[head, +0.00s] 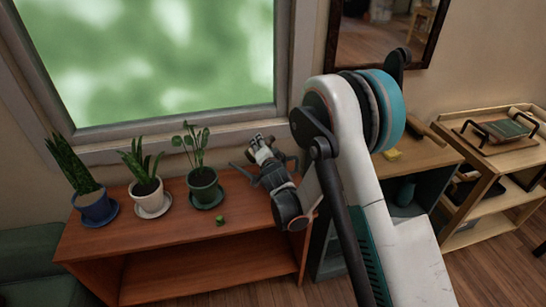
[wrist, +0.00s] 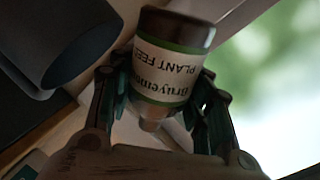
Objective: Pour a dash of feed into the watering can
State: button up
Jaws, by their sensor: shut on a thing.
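My gripper (wrist: 160,105) is shut on a small plant feed bottle (wrist: 167,80) with a pale, green-edged label. In the wrist view the label reads upside down, with the bottle's dark base at the top and its narrow neck lower down. In the head view my gripper (head: 264,160) is above the right part of the wooden shelf, with the pale bottle (head: 262,152) between its fingers. A dark grey-blue rounded vessel (wrist: 75,45) is at upper left in the wrist view; I cannot tell whether it is the watering can. I cannot make out a watering can in the head view.
Potted plants in a blue pot (head: 95,207), a white pot (head: 150,195) and a green pot (head: 203,182) stand left of my gripper on the wooden shelf (head: 165,235). A small green object (head: 220,220) lies in front. The window sill is behind; a wooden cart (head: 490,190) is right.

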jog(key=shift+a+f+m, duration=0.1)
jog(key=shift+f+m, duration=0.15)
jog(key=shift+m, duration=0.25)
dwell(1.4)
jog(key=shift+s+r+m+g+y, duration=0.1)
jog(key=shift+r+m+g+y, duration=0.25)
jog(key=shift+m, duration=0.35)
dwell(1.9)
jog(key=shift+s+a+f+m+y, duration=0.1)
jog(key=shift+a+f+m+y, duration=0.25)
jog(key=shift+m, duration=0.45)
dwell(2.7)
